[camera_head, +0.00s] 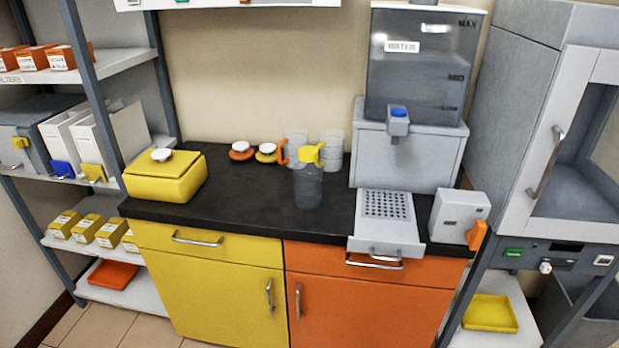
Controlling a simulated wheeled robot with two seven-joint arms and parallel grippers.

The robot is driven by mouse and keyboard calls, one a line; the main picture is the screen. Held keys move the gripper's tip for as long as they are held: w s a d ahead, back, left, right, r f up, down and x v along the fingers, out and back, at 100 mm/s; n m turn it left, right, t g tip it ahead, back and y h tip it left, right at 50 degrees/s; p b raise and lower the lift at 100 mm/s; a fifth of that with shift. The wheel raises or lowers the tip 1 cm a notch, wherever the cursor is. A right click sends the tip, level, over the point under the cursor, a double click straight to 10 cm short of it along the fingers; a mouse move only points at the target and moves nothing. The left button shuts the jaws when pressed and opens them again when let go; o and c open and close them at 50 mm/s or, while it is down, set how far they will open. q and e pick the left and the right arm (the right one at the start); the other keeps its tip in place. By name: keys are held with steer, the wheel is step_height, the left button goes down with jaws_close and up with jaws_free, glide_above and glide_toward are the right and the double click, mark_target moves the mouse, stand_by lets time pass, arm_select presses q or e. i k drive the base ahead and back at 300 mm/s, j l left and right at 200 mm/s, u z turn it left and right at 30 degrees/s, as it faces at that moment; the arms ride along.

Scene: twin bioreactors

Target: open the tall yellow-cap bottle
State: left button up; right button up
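A grey, see-through vessel (308,188) stands upright on the dark countertop, a little right of its middle. A yellow part (311,154) sits at its top and looks like a cap or a handle; I cannot tell which. Two clear containers (333,150) stand behind it near the wall, partly hidden, with an orange handle (283,152) at their left. I see no other tall bottle with a yellow cap. Neither of my grippers is in view.
Left of the vessel are small orange (241,154) and yellow (266,157) pieces with white tops. A yellow box (165,180) stands at the counter's left. A water dispenser (410,150) with a drip tray (386,232) and a white box (456,216) fill the right. The front-middle counter (250,205) is clear.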

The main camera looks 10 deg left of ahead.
mark_target(308, 177)
steer(key=j+z, duration=0.3)
steer(key=j, duration=0.55)
steer(key=j+z, duration=0.3)
steer(key=j, duration=0.6)
